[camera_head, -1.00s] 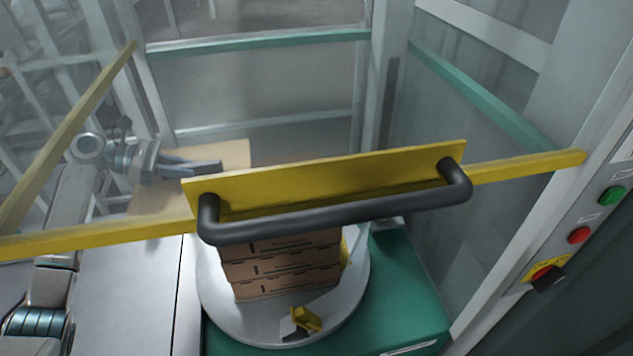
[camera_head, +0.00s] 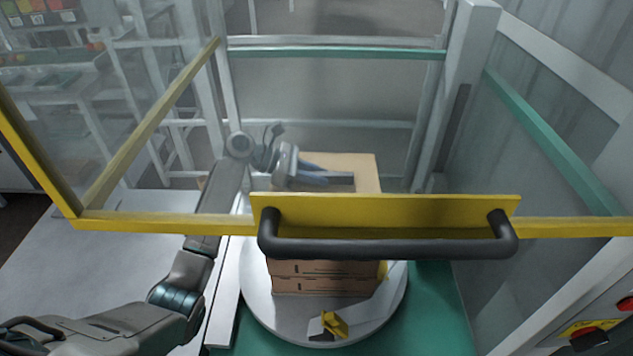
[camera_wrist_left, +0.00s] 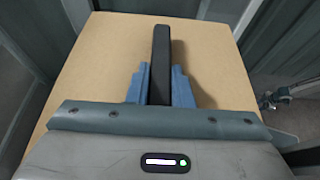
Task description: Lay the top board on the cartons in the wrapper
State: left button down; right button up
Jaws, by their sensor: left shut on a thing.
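The top board (camera_head: 365,165) is a flat tan sheet, seen through the wrapper's clear guard. It fills much of the left wrist view (camera_wrist_left: 215,60), with a dark bar (camera_wrist_left: 161,50) standing along its middle. My left gripper (camera_head: 340,179) is shut on that bar, its blue fingers (camera_wrist_left: 160,85) on either side. The brown cartons (camera_head: 325,284) are stacked on the round grey turntable (camera_head: 290,325). The board appears above the stack; the yellow guard hides the gap, so I cannot tell whether they touch. My right gripper is not in view.
A yellow guard frame (camera_head: 150,221) with a black handle (camera_head: 390,247) crosses in front of the stack. A yellow clip-like part (camera_head: 334,323) sits at the turntable's front. Posts and clear panels enclose the back and right. Buttons (camera_head: 588,338) are at lower right.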

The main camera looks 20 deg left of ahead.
pick_arm(q)
jog(key=shift+f+p, duration=0.45)
jog(key=shift+f, duration=1.3)
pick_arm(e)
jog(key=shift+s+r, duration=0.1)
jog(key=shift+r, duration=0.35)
pick_arm(q)
jog(key=c, duration=1.3)
grip_release()
jog(key=shift+s+a+r, duration=0.1)
jog(key=shift+a, duration=0.35)
jog(key=b+v, duration=0.3)
jog(key=v, duration=0.7)
jog(key=shift+a+r, duration=0.15)
jog(key=shift+s+a+r, duration=0.1)
jog(key=shift+a+r, duration=0.05)
jog(key=shift+a, duration=0.1)
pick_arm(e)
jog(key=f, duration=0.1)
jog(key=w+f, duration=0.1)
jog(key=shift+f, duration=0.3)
